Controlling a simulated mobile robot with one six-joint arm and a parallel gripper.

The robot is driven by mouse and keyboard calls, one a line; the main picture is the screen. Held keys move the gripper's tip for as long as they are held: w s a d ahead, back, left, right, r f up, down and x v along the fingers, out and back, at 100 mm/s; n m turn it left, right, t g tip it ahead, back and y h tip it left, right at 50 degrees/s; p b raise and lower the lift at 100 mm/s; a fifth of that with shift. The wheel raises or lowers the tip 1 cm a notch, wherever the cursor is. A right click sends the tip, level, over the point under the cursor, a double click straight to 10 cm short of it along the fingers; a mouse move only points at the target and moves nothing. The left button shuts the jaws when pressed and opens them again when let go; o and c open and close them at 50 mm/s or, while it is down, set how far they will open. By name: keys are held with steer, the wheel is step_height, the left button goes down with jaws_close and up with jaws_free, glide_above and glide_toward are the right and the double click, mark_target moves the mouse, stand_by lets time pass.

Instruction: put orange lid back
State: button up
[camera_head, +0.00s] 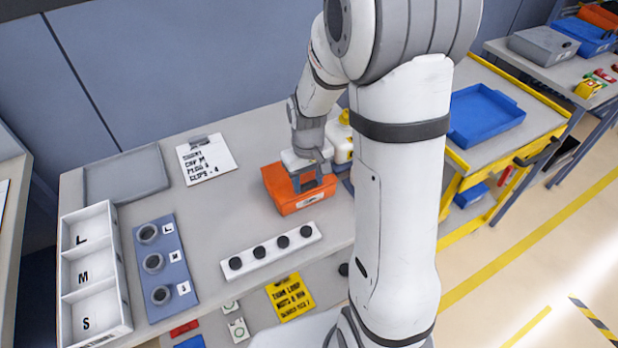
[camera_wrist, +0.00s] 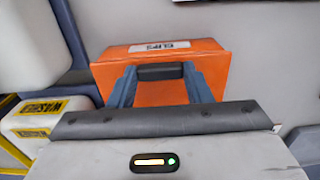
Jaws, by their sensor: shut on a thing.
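The orange lid (camera_head: 287,183) is the top of an orange box-like form on the grey bench, beside the white and yellow containers. In the wrist view, the orange lid (camera_wrist: 160,95) has a dark handle (camera_wrist: 166,72) between my fingers. My gripper (camera_head: 312,182) points down over it and is shut on this handle; it also shows in the wrist view (camera_wrist: 161,80). An orange face with a white CLIPS label (camera_wrist: 160,47) shows beyond the fingers. I cannot tell whether the lid sits flush on a bin or is slightly raised.
A white strip with black knobs (camera_head: 271,251) lies in front. A blue plate with grey rings (camera_head: 172,290) and a white L/M/S tray (camera_head: 121,300) are at left. A grey tray (camera_head: 125,172) and written card (camera_head: 207,160) lie behind. White-yellow containers (camera_head: 341,140) stand close by the gripper.

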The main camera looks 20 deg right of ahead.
steer(key=o, duration=1)
steer(key=shift+r+p, duration=0.45)
steer(key=shift+r, duration=0.05)
step_height(320, 180, up, 12)
steer(key=s+r+t, duration=0.1)
steer(key=s, duration=0.4)
steer(key=s+r+m+t, duration=0.1)
steer(key=s, duration=0.4)
steer(key=s+r+m+t, duration=0.1)
steer(key=s, duration=0.4)
steer(key=shift+s+a+r, duration=0.25)
steer(key=shift+s+r, duration=0.1)
steer(key=shift+r, duration=0.05)
